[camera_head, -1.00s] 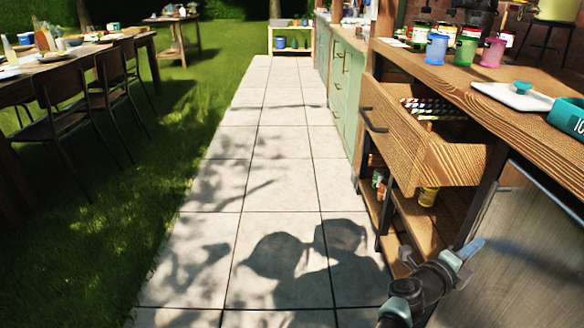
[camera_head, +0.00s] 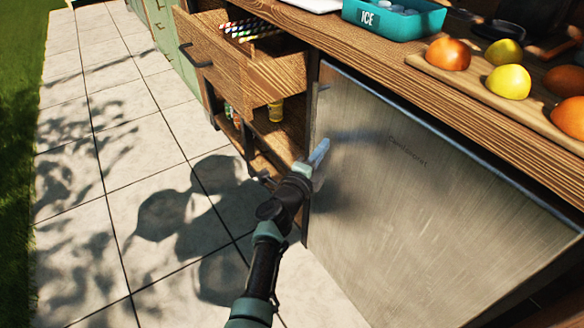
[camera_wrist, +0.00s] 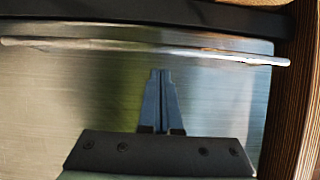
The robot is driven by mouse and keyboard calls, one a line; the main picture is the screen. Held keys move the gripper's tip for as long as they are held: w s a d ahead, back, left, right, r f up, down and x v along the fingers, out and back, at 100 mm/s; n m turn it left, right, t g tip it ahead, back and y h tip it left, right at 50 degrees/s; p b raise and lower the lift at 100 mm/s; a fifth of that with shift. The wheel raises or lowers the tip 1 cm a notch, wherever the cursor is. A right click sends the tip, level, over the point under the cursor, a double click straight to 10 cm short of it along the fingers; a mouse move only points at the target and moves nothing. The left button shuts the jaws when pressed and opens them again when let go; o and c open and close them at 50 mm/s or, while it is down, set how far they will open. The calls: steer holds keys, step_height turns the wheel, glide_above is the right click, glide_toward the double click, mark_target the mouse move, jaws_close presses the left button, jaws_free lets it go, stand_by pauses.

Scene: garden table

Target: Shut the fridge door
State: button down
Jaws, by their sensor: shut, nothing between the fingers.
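The fridge door (camera_head: 430,190) is a brushed silver panel under the wooden counter. Its top edge runs close beneath the counter and looks nearly in line with it; I cannot tell whether a small gap remains. In the wrist view the door (camera_wrist: 70,85) fills most of the picture, with a thin metal bar along its upper part. My gripper (camera_head: 320,152) is in front of the door near its left edge, fingers together and empty. The fingers also show in the wrist view (camera_wrist: 161,75), pointing along the panel. Whether they touch it cannot be told.
An open wooden drawer (camera_head: 245,65) sticks out left of the fridge, above an open shelf. The counter (camera_head: 400,85) holds a teal ice tray (camera_head: 392,20) and a board with fruit. The paved path (camera_head: 120,200) at the left is clear.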

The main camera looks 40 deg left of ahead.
steer(key=shift+s+p, duration=2.6)
steer(key=shift+s, duration=2.95)
steer(key=w+d+r+n+t+y, duration=0.2)
steer(key=d+r+n, duration=0.1)
steer(key=r, duration=0.8)
steer(key=w+d+r+n+t+y, duration=0.1)
steer(key=d+r+n+y, duration=0.15)
steer(key=r, duration=0.95)
steer(key=w+d+r+n+t+y, duration=0.1)
steer(key=w+d+r+n+t, duration=0.2)
steer(key=r, duration=0.8)
steer(key=s+d+r+n+t+h, duration=0.2)
steer(key=s+d+r+n+h, duration=0.2)
steer(key=s+d+r, duration=0.65)
steer(key=s+d+r+n+t+h, duration=0.2)
steer(key=s+d+r+n+h, duration=0.2)
steer(key=s+d+r, duration=0.65)
step_height(320, 180, up, 32)
steer(key=w+d+p, duration=0.1)
steer(key=w+p, duration=0.1)
steer(key=p, duration=2.7)
steer(key=shift+h, duration=0.35)
